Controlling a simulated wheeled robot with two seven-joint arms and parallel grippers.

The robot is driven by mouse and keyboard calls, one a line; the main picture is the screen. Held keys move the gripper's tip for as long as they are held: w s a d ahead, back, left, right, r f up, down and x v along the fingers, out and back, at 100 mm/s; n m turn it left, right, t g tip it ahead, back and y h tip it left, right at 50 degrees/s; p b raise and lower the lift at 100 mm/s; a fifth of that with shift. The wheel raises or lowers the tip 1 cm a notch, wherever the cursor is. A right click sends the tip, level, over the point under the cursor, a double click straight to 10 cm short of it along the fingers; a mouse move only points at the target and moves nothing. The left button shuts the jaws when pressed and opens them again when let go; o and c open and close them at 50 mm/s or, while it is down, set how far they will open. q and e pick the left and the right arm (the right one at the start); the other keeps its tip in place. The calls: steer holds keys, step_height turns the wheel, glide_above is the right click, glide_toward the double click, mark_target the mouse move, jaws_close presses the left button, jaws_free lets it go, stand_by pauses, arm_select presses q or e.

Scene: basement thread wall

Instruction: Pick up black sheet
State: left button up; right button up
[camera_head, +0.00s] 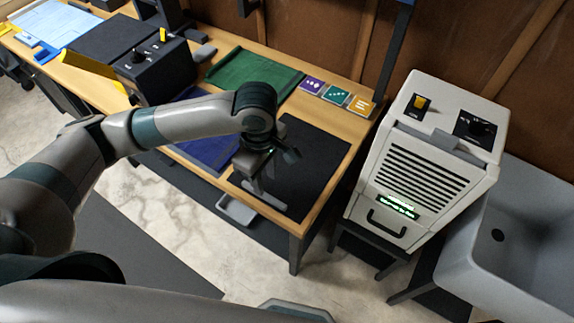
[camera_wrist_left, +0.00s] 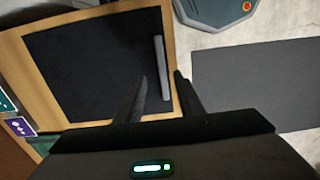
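The black sheet (camera_head: 312,168) lies flat on the right end of the wooden table (camera_head: 338,138), with a light grey bar (camera_head: 264,196) along its near edge. In the left wrist view the sheet (camera_wrist_left: 85,65) fills the upper left, and the bar (camera_wrist_left: 160,65) runs along its right edge. My left gripper (camera_head: 270,168) is over the sheet's near left part, close to the bar, and hides some of the sheet. In the left wrist view its two fingers (camera_wrist_left: 161,76) are apart with nothing held between them. My right gripper is not in view.
Blue (camera_head: 208,150) and green (camera_head: 252,82) sheets lie left of the black one, with small coloured tiles (camera_head: 337,95) behind. A black control box (camera_head: 160,72) stands farther left. A white vented machine (camera_head: 425,165) and a grey sink (camera_head: 515,235) stand at the right.

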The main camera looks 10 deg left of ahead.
arm_select(q)
steer(key=shift+f, duration=0.6)
steer(key=shift+a+f+p, duration=0.2)
steer(key=shift+f+p, duration=0.15)
steer(key=shift+f, duration=0.95)
steer(key=shift+a+f+p, duration=0.2)
steer(key=shift+f+p, duration=0.1)
steer(key=shift+f, duration=1)
steer(key=shift+c, duration=0.6)
jaws_close()
